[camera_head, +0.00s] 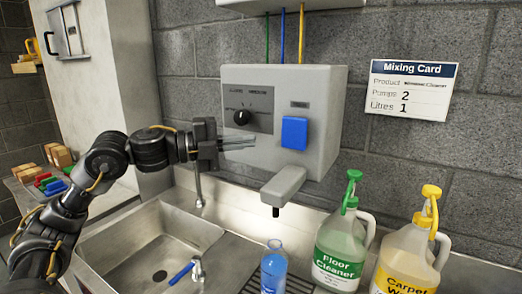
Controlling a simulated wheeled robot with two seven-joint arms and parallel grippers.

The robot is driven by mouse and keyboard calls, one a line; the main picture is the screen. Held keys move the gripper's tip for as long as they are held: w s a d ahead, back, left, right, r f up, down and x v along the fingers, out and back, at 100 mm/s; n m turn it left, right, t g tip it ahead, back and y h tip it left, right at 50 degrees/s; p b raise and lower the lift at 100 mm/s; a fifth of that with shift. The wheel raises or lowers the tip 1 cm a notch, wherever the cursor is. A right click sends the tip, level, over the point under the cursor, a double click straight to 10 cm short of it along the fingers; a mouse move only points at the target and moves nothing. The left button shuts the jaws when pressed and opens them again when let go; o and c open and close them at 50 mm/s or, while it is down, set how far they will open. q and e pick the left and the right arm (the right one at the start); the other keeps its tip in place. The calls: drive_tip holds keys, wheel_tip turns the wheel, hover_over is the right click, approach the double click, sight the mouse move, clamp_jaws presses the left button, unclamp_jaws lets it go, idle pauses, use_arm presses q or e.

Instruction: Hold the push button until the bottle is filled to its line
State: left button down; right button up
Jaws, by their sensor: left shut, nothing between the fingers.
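A grey dispenser box (325,100) is fixed to the brick wall, with a blue push button (294,133) on the right of its front and a black dial (242,117) on the left. My left gripper (252,142) is shut and empty. Its fingers point right, just below the dial panel and left of the button, apart from the button. A clear bluish bottle (273,270) stands upright below the spout (283,186); its lower part is cut off by the frame. Its fill line and liquid level cannot be made out. My right gripper is not in view.
A steel sink (118,243) with a blue-handled tap (190,268) lies left of the bottle. A Floor Cleaner jug (338,250) and a yellow-capped jug (412,250) stand to the right. A mixing card (411,90) reads Pumps 2, Litres 1.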

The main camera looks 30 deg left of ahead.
use_arm(q)
drive_tip(key=shift+b+v, duration=0.4)
drive_tip(key=shift+v, duration=0.75)
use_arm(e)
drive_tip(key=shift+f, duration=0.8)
use_arm(q)
drive_tip(key=shift+d+r, duration=0.1)
drive_tip(key=shift+s, duration=0.15)
